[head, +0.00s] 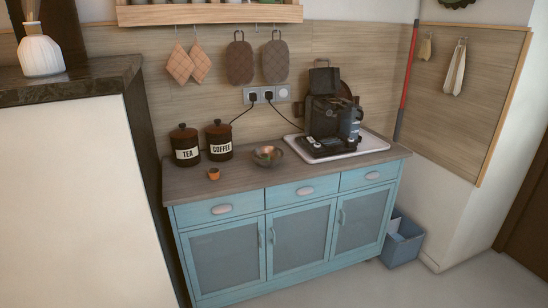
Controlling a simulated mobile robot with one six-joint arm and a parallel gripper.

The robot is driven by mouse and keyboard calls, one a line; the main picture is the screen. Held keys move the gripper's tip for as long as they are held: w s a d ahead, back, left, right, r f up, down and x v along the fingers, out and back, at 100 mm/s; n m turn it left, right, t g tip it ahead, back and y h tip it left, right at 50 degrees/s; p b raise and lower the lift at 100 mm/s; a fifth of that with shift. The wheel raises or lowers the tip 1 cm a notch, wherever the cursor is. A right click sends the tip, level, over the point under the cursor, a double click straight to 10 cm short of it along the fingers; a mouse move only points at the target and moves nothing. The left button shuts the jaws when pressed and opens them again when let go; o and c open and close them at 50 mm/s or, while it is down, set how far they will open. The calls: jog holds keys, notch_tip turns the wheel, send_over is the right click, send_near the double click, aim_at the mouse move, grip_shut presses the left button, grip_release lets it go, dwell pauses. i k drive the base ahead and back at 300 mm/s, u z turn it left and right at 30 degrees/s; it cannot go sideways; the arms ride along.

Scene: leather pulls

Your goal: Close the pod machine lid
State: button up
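The black pod machine (325,112) stands on a white tray (372,145) at the right part of the blue cabinet's top. A dark, squarish panel (324,79) stands upright above the machine's body and looks like its raised lid. The machine's dark front base with small light details reaches forward over the tray. Fine detail of the lid's hinge is too small to tell. My gripper is not in view.
Black TEA (184,145) and COFFEE (219,139) canisters, a small orange cup (214,174) and a bowl (267,156) stand left of the tray. Cords run to the wall sockets (267,94). A blue bin (402,240) stands right of the cabinet. Floor before the cabinet is clear.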

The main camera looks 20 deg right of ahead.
aim_at(324, 80)
jog(key=u, duration=0.45)
jog(key=k, duration=0.15)
jog(key=z, duration=2.8)
jog(key=i, duration=1.15)
